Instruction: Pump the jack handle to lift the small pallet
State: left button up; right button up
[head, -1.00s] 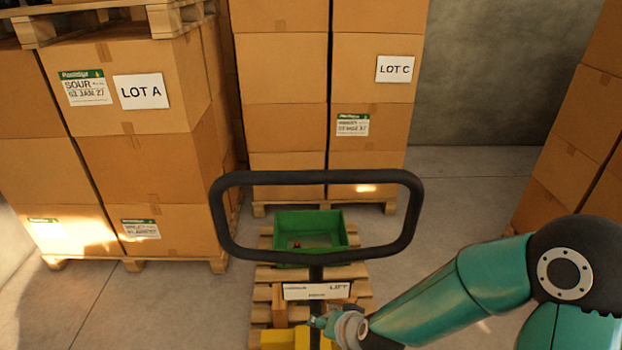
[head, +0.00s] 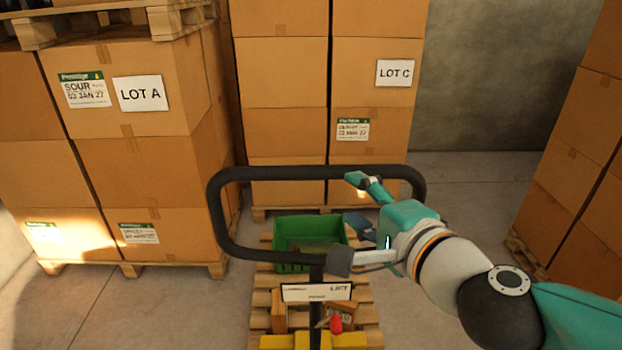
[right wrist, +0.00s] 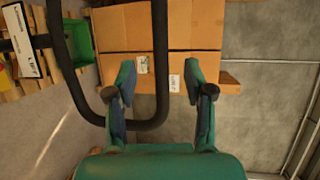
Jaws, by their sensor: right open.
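The jack handle (head: 320,175) is a black rounded loop, upright in front of me, with a white label plate (head: 316,292) on its stem. In the right wrist view the loop (right wrist: 160,60) shows at left, its side bar lying between the finger lines. My right gripper (head: 348,220) is open and empty, overlapping the loop's right half; I cannot tell whether it touches. Its open fingers also show in the right wrist view (right wrist: 160,80). The small pallet (head: 262,318) is wooden, below the handle, with a green crate (head: 312,225) on it. My left gripper is out of view.
Yellow jack parts (head: 300,341), small boxes and a red item (head: 336,325) show near the pallet. Stacked cartons marked LOT A (head: 140,93) stand left, LOT C (head: 395,73) behind, more at right (head: 580,170). Bare floor (head: 470,190) lies at back right.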

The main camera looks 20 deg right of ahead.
aim_at(323, 176)
jog(key=b+x, duration=0.2)
jog(key=x, duration=1)
jog(key=shift+b, duration=0.4)
jog(key=shift+w+f, duration=0.15)
jog(key=shift+w, duration=0.55)
grip_shut()
